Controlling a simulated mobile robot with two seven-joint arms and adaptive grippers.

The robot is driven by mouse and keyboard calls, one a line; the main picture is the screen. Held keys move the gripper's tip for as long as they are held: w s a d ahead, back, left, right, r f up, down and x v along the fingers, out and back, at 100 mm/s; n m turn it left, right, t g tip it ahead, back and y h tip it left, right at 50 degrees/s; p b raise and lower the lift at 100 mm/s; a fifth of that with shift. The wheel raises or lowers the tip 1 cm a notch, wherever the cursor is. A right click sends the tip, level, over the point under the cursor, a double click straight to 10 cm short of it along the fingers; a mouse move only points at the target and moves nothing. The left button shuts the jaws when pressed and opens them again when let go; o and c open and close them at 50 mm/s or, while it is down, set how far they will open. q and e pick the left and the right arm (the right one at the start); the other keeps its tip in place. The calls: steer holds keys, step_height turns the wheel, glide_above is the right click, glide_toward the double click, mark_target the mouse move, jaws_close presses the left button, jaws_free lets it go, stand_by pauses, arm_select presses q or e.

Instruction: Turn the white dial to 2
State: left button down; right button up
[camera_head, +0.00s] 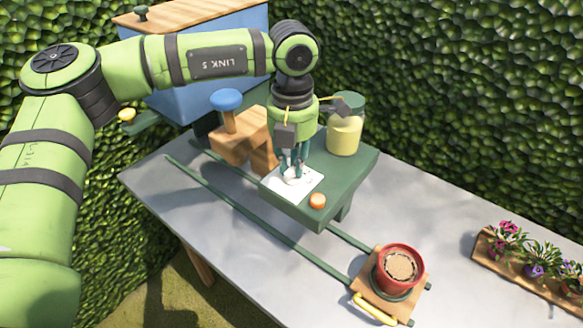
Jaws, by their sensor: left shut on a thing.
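The white dial (292,179) sits on a white plate (309,184) on top of a green stand. My left gripper (294,170) points straight down from above and is shut on the dial. The fingers cover part of the dial, and the marks on the plate are too small to read, so I cannot tell its setting. My right gripper is not in view.
An orange button (317,201) is on the green stand (345,180), with a yellow jar (345,128) behind. A wooden block with a blue knob (226,100) stands left. A red pot (398,268) sits on a wooden carrier by green rails. Flowers (537,262) are at right.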

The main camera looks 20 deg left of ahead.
mark_target(293, 166)
arm_select(q)
steer(key=shift+m+b, duration=0.75)
steer(key=shift+m, duration=0.75)
steer(key=c, duration=1.1)
jaws_free()
steer(key=shift+c, duration=0.2)
steer(key=shift+r, duration=0.15)
step_height(293, 166, up, 12)
